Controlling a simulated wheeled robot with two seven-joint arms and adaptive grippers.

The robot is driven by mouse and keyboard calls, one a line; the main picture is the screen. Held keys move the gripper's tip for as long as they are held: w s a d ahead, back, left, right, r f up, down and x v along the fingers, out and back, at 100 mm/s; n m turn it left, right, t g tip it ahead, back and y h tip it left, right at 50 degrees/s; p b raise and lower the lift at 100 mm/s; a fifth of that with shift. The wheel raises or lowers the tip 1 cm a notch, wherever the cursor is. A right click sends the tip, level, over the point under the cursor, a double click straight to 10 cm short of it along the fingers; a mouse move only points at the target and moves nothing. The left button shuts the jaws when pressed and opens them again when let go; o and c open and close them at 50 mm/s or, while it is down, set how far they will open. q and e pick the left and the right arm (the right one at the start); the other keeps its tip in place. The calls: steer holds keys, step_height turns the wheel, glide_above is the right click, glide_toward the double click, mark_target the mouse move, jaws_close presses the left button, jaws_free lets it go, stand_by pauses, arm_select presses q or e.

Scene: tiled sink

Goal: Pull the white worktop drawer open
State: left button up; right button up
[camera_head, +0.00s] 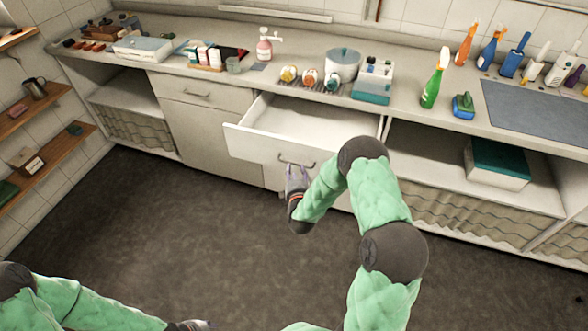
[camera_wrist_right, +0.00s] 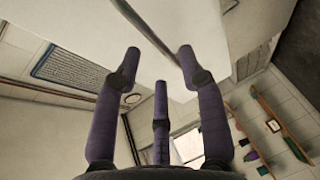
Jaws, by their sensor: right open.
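The white worktop drawer (camera_head: 262,144) stands pulled out from the counter in the head view, and its inside looks empty. Its dark bar handle (camera_head: 297,163) is on the front. My right gripper (camera_head: 296,172) is just below and in front of this handle, with its fingers pointing up at it. In the right wrist view its purple fingers (camera_wrist_right: 158,68) are spread apart against the pale drawer front (camera_wrist_right: 200,22). I cannot tell whether they touch the handle. My left gripper (camera_head: 194,325) is low at the bottom edge, mostly cut off, far from the drawer.
Another closed drawer (camera_head: 200,92) is to the left. Jars, a pot (camera_head: 342,64) and a green spray bottle (camera_head: 436,80) stand on the worktop above. An open shelf with a teal-lidded box (camera_head: 497,163) is at the right. The dark floor (camera_head: 190,220) in front is clear.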

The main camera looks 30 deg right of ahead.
mark_target(295, 164)
steer(key=shift+b+x, duration=0.35)
steer(key=shift+x, duration=1.55)
steer(key=shift+c, duration=0.3)
jaws_close()
